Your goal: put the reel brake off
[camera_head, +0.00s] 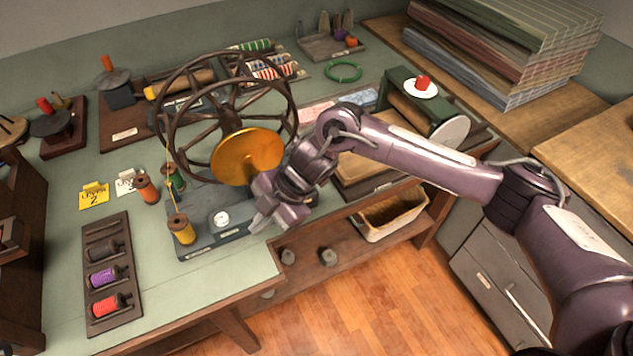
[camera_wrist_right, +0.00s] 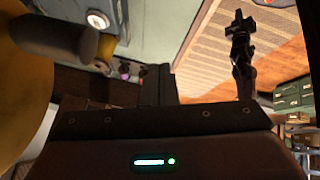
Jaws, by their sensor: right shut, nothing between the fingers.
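The reel (camera_head: 229,115) is a large dark spoked wheel standing on a blue-grey base (camera_head: 205,243). A gold disc (camera_head: 247,157) sits on its near side, and the wrist view shows it large at the left (camera_wrist_right: 25,100). My right gripper (camera_head: 272,212) is shut and empty, just below and right of the disc, by the base's right end. I cannot tell whether it touches anything. I cannot make out a brake lever in the head view; my gripper covers part of that area. A grey-brown rounded stub (camera_wrist_right: 84,43) shows before the disc in the wrist view. Its identity is unclear.
A white dial (camera_head: 221,218) and a yellow thread spool (camera_head: 181,229) are on the base. A rack of spools (camera_head: 119,318) lies at the left. A green roller machine (camera_head: 419,105) stands right of the reel. A dark arm-like shape (camera_wrist_right: 239,60), perhaps my left arm, shows in the wrist view.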

